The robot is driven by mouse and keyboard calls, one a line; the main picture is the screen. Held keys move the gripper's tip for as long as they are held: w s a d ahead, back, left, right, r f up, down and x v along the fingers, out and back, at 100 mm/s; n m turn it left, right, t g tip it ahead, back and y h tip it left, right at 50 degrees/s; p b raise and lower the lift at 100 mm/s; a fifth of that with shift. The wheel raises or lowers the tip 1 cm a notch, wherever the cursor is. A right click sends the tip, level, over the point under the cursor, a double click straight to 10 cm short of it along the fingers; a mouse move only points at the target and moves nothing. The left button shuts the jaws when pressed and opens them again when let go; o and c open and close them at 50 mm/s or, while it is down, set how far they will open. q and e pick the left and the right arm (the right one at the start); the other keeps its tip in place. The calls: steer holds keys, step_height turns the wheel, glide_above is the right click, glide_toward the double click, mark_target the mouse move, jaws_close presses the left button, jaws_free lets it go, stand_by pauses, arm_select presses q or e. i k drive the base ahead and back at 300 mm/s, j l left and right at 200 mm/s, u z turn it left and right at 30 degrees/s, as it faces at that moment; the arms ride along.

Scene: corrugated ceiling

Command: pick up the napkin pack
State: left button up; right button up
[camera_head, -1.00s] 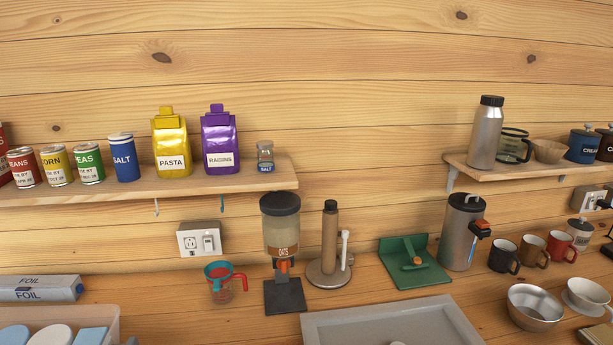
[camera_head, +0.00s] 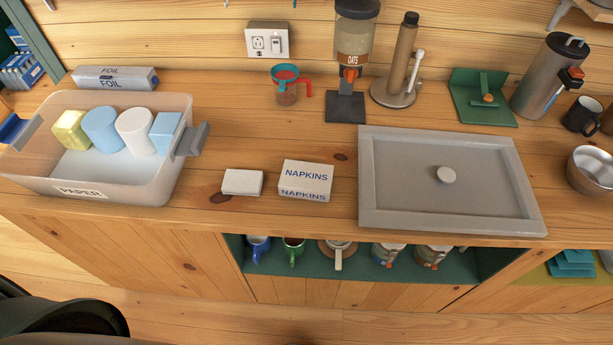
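The napkin pack (camera_head: 305,181) is a white box with blue "NAPKINS" lettering. It lies on the wooden counter near its front edge, left of a grey lidded tray. A smaller plain white block (camera_head: 242,182) lies just to its left, apart from it. Neither of my grippers shows in the head view, and nothing touches the pack.
A translucent "PAPER" bin (camera_head: 168,188) holding rolls and packs stands on the left. The grey tray lid (camera_head: 386,205) fills the right. Behind are a foil box (camera_head: 115,78), a measuring cup (camera_head: 286,85) and an oats dispenser (camera_head: 345,106). The counter behind the pack is clear.

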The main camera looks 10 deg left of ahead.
mark_target(301, 179)
steer(key=l+u, duration=0.3)
steer(key=l, duration=0.25)
steer(key=l+u, duration=0.3)
steer(key=l, duration=0.2)
steer(key=k+l+u, duration=0.15)
steer(key=l+u, duration=0.15)
steer(key=l, duration=0.25)
